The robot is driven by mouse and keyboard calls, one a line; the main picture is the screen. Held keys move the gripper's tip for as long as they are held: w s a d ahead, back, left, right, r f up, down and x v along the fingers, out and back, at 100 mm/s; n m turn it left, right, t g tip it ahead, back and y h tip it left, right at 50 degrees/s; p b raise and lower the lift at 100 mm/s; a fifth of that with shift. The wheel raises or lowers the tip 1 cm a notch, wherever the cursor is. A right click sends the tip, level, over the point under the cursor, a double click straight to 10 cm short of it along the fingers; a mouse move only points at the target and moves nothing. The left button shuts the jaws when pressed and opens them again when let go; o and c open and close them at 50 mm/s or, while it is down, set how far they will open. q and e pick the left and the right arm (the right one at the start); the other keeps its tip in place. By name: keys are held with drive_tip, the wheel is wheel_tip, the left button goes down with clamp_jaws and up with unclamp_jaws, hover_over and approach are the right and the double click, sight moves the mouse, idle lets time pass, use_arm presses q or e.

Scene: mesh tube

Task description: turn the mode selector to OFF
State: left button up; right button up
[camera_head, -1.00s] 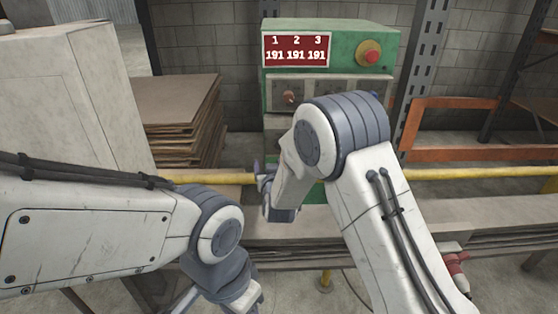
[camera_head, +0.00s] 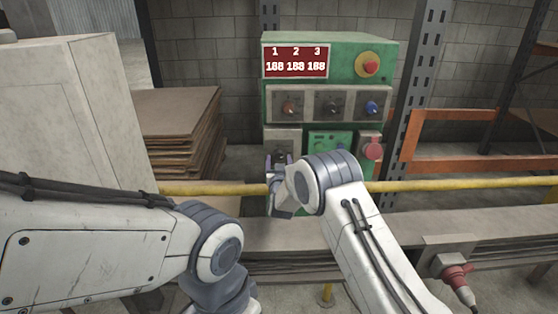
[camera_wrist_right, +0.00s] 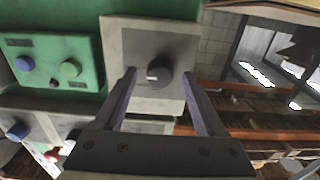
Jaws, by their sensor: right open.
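A dark round knob (camera_wrist_right: 158,74) on a grey plate (camera_wrist_right: 120,42), which I take for the mode selector, is in the middle of the right wrist view. A short light mark shows on its face, left of centre; no lettering is readable. In the head view, its grey plate (camera_head: 283,139) is at the lower left of the green cabinet (camera_head: 340,52). My right gripper (camera_head: 280,160) is open in front of it. In the right wrist view, its purple fingers stand on either side of the knob; contact cannot be told. My left arm is low left, its fingers out of frame.
The cabinet has a red display (camera_head: 295,62), a red stop button (camera_head: 371,67), several other knobs and a red socket (camera_head: 372,150). A yellow rail (camera_head: 440,185) crosses in front. Cardboard sheets (camera_head: 180,125) are stacked at left; a red plug (camera_head: 457,275) is lower right.

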drive_tip(key=shift+w, duration=0.35)
clamp_jaws()
